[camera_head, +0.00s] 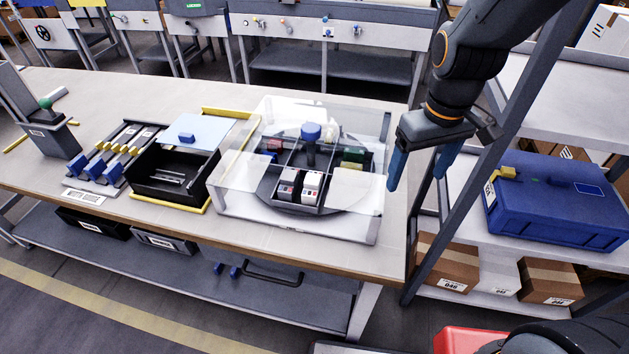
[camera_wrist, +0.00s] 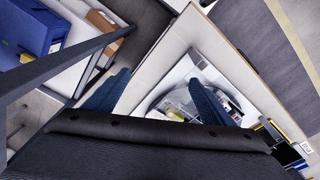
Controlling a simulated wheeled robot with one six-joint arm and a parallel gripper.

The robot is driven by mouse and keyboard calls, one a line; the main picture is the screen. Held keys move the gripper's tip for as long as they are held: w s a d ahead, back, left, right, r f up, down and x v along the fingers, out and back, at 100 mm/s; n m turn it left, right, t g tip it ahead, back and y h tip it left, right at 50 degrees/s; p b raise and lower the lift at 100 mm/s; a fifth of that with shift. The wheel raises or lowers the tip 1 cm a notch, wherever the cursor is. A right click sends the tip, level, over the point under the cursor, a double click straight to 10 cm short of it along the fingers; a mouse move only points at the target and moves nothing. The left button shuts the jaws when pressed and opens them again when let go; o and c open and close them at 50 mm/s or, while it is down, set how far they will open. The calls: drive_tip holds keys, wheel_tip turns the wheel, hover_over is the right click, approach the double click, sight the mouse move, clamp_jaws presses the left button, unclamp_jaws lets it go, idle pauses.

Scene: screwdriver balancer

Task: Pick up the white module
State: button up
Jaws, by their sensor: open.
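Two white modules (camera_head: 299,186) with dark and red details stand side by side in the front compartment of a round divided tray (camera_head: 265,190). The tray has a blue-topped centre knob (camera_head: 311,131) and sits under a clear cover (camera_head: 240,172) on the workbench. My gripper (camera_head: 420,175) is open and empty, pointing down to the right of the cover, near the bench's right end and clear of the modules. In the wrist view my blue fingers (camera_wrist: 158,95) are spread apart, with part of the tray between and beyond them; the white modules cannot be made out clearly there.
A black bin (camera_head: 172,188), a light blue panel (camera_head: 198,131) and blue-and-yellow tools (camera_head: 118,152) lie left on the bench. A shelf post (camera_head: 470,150) stands close right of my gripper. A blue case (camera_head: 555,205) rests on the shelf, cartons (camera_head: 447,262) below.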

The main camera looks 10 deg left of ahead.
sight(313, 178)
drive_tip(key=w+a+n, duration=0.1)
drive_tip(key=a+n, duration=0.1)
drive_tip(key=a, duration=0.1)
drive_tip(key=w+a+n, duration=0.1)
drive_tip(key=a+n, duration=0.1)
drive_tip(key=a, duration=0.1)
drive_tip(key=w+a+n, duration=0.1)
drive_tip(key=a, duration=0.3)
drive_tip(key=shift+w+f+n, duration=0.25)
drive_tip(key=shift+f+n, duration=0.1)
drive_tip(key=shift+n, duration=0.05)
drive_tip(key=a+n, duration=0.2)
drive_tip(key=a, duration=0.1)
drive_tip(key=a+n, duration=0.2)
drive_tip(key=a, duration=0.2)
drive_tip(key=a+f+n+g, duration=0.1)
drive_tip(key=a+n, duration=0.1)
drive_tip(key=a, duration=0.2)
drive_tip(key=shift+w+a+b, duration=0.2)
drive_tip(key=shift+w+b, duration=0.1)
drive_tip(key=shift+w, duration=0.05)
drive_tip(key=shift+a+f, duration=0.2)
drive_tip(key=shift+f, duration=0.05)
drive_tip(key=shift+f+p, duration=1.4)
drive_tip(key=shift+f, duration=2.2)
drive_tip(key=shift+c, duration=0.3)
drive_tip(key=c, duration=0.9)
